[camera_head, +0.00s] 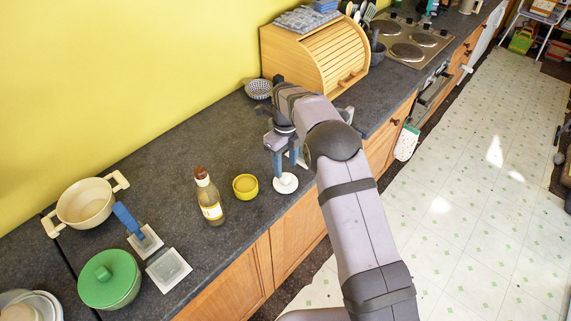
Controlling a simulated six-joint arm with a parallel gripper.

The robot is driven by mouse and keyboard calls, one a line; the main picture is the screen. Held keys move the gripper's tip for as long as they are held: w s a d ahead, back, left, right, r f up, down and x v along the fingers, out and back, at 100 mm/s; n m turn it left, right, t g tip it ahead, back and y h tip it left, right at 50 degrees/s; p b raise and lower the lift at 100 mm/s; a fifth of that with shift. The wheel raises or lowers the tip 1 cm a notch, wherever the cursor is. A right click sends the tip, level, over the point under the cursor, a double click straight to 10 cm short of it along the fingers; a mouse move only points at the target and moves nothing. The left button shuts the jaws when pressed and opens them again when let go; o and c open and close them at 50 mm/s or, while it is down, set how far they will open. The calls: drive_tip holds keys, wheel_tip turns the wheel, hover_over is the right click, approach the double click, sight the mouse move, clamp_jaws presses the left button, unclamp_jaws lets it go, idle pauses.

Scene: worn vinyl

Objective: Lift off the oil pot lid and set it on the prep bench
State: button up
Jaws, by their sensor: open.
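A small white round lid (285,184) with a knob appears to lie on the dark prep bench (160,195), near its front edge. The small yellow pot (245,187) stands just left of it with its top uncovered and yellow inside. My gripper (287,167) is open and points down directly over the white lid, its blue-grey fingers close to the knob. I cannot tell whether the fingers touch it.
A sauce bottle (209,197) stands left of the yellow pot. Farther left are a cream two-handled pot (86,203), a blue-handled tool (136,228), a pale square dish (168,269) and a green-lidded pot (109,279). A wooden bread bin (315,55) stands behind my arm.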

drive_tip(key=shift+r+p, duration=1.05)
drive_tip(key=shift+r, duration=0.6)
drive_tip(key=shift+r, duration=0.1)
wheel_tip(320, 180, up, 7)
drive_tip(key=b, duration=0.3)
